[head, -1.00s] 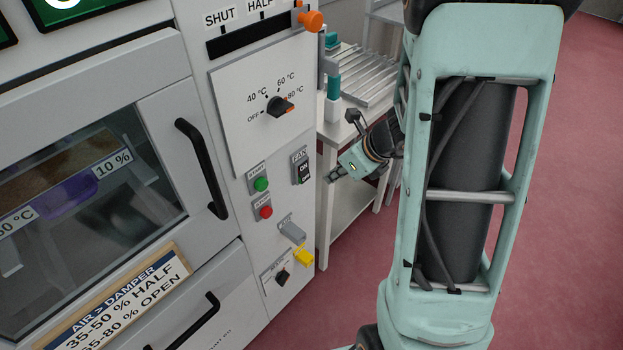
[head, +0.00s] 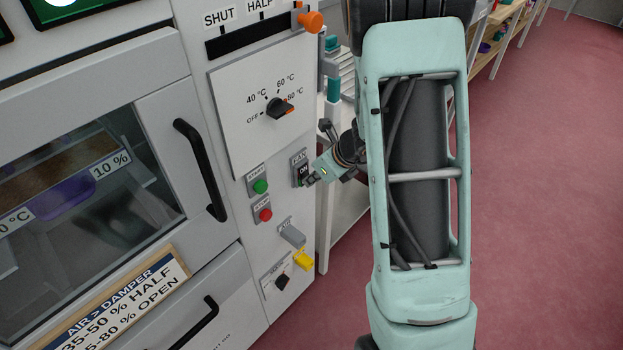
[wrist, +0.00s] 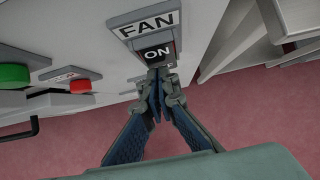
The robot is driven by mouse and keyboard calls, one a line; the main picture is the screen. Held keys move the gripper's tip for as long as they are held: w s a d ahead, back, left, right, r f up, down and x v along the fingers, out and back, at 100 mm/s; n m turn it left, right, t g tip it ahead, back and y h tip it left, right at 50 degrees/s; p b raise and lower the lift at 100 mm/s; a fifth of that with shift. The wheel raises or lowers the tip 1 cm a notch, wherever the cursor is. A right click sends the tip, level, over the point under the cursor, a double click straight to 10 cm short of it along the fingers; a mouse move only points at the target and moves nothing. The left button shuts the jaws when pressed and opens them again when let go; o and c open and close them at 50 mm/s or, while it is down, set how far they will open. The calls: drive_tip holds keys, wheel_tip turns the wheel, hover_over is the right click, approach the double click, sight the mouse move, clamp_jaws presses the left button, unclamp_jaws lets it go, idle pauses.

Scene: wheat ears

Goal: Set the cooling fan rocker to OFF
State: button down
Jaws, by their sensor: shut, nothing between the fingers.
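The fan rocker (head: 302,171) is a dark switch under a FAN label on the right side of the light grey panel. In the wrist view the rocker (wrist: 157,52) shows the word ON on its upper part; its lower part is hidden behind my fingertips. My gripper (head: 311,182) is shut and empty, with its tips at the lower edge of the rocker. In the wrist view the closed fingertips (wrist: 159,75) overlap the rocker's lower end. I cannot tell whether they touch it.
A green START button (head: 260,186) and a red STOP button (head: 265,215) sit left of the rocker. A grey lever (head: 292,236) and a yellow one (head: 303,258) stick out below. A temperature knob (head: 277,108) is above. A bench (head: 345,215) stands behind my gripper.

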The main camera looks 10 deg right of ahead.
drive_tip(key=shift+f+b, duration=0.15)
drive_tip(key=shift+b, duration=0.15)
drive_tip(key=b, duration=0.4)
drive_tip(key=shift+w+a+f+t+y, duration=0.15)
drive_tip(key=shift+w+f+t+y, duration=0.15)
drive_tip(key=shift+f+t, duration=0.1)
drive_tip(key=shift+r+p, duration=1)
drive_tip(key=shift+r, duration=0.3)
drive_tip(key=shift+a, duration=0.1)
drive_tip(key=shift+s, duration=0.1)
